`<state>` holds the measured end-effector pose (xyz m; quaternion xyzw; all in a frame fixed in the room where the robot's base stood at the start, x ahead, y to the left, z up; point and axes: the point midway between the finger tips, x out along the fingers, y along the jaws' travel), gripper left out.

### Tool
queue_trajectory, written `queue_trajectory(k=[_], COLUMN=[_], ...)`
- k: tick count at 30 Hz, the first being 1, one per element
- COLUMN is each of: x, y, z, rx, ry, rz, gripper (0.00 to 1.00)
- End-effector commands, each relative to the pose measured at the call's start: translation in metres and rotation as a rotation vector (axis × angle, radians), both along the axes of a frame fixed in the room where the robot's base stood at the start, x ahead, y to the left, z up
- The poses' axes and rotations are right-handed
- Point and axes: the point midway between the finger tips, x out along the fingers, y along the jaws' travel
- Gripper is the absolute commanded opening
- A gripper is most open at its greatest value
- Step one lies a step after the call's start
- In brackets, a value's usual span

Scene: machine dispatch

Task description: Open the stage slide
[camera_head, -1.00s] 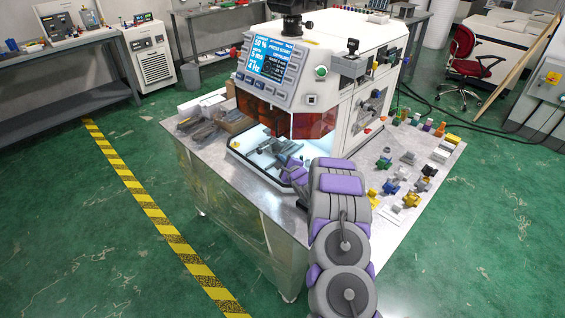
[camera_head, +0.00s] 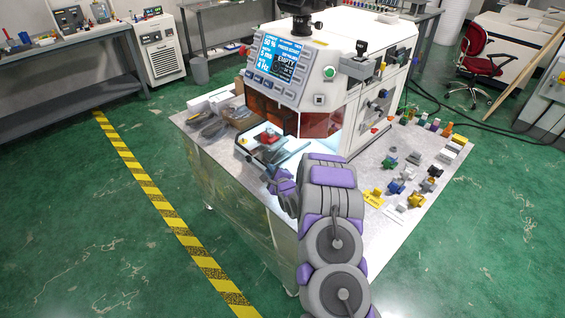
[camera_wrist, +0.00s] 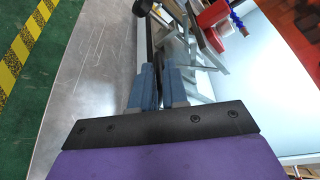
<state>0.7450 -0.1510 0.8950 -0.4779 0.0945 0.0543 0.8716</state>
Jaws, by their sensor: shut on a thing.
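The machine (camera_head: 330,70) stands on the table with its orange-red window above a lit bay. The stage slide (camera_head: 290,147) is a grey part in the bay, at the front opening. A red block (camera_head: 267,137) sits on it. In the wrist view, grey stage parts (camera_wrist: 205,50) and the red block (camera_wrist: 213,14) lie beyond my fingers. My gripper (camera_head: 268,176) is at the front edge of the bay. In the wrist view its blue fingers (camera_wrist: 157,75) are shut on a part of the slide, probably its handle, mostly hidden between them.
A black-edged tray rim (camera_head: 243,150) borders the bay. Green floor with a yellow-black stripe (camera_head: 150,190) is clear at left.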

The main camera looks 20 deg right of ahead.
Motion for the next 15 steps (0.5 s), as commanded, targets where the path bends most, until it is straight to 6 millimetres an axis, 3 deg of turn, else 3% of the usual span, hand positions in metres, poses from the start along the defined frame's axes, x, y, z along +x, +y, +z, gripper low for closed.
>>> queue_trajectory(k=[1, 6, 15], x=[-0.005, -0.015, -0.021], y=[0.013, 0.037, 0.053], z=[-0.005, -0.007, -0.007], rx=[0.003, 0.004, 0.001], ry=[0.012, 0.015, 0.013], rz=[0.006, 0.007, 0.004], gripper=[0.0, 0.0, 0.0])
